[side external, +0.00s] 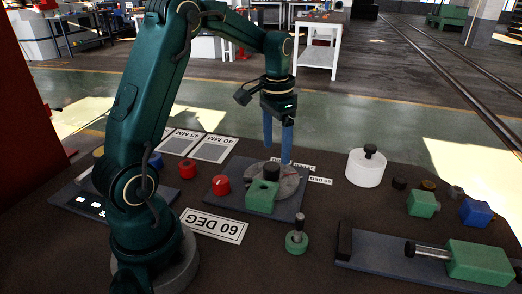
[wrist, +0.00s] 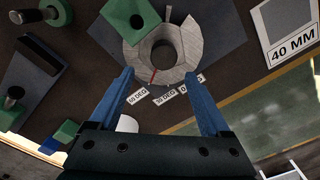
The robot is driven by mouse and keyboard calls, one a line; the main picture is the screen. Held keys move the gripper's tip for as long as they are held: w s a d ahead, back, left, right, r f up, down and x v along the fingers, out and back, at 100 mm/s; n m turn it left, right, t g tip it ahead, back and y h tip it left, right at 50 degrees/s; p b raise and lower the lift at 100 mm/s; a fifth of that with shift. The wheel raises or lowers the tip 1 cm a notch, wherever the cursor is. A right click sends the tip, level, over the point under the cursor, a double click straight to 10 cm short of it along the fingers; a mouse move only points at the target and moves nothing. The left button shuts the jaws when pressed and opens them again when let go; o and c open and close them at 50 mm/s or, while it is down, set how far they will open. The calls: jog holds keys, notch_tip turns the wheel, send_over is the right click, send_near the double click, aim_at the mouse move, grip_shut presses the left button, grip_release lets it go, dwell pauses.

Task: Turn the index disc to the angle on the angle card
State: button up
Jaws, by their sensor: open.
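The index disc (wrist: 184,45) is a grey ring with a dark centre hole and a notch in its edge; it also shows in the side view (side external: 289,188). A thin red mark lies on its near side in the wrist view, by small degree labels (wrist: 164,97). The angle card (side external: 214,227) reads 60 DEG and lies on the table in front of the disc. My gripper (side external: 277,152) is open and empty, pointing down above the disc's far side. In the wrist view its blue fingers (wrist: 158,76) are spread either side of the disc's near edge.
A green block with a hole (side external: 262,196) sits against the disc on the dark base plate. A red knob (side external: 221,186) stands left. A white cylinder (side external: 365,167) and a green clamp (side external: 478,262) are right. Size cards (side external: 214,148) lie behind.

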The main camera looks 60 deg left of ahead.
jog(key=s+d+r+m+t, duration=0.2)
jog(key=s+d+r+t, duration=0.25)
jog(key=d+r, duration=0.45)
jog(key=s+d+f+n, duration=0.15)
jog(key=s+d, duration=0.35)
jog(key=s, duration=0.5)
jog(key=shift+w+d+r+m+g, duration=0.2)
jog(key=shift+w+r+m+g, duration=0.1)
jog(key=shift+w+m, duration=0.5)
jog(key=shift+w+d+r+m+g, duration=0.3)
jog(key=shift+w+m, duration=0.35)
jog(key=shift+m, duration=0.4)
jog(key=shift+w+d+r+m+g, duration=0.1)
jog(key=shift+w+r+m+g, duration=0.2)
jog(key=shift+w+m, duration=0.5)
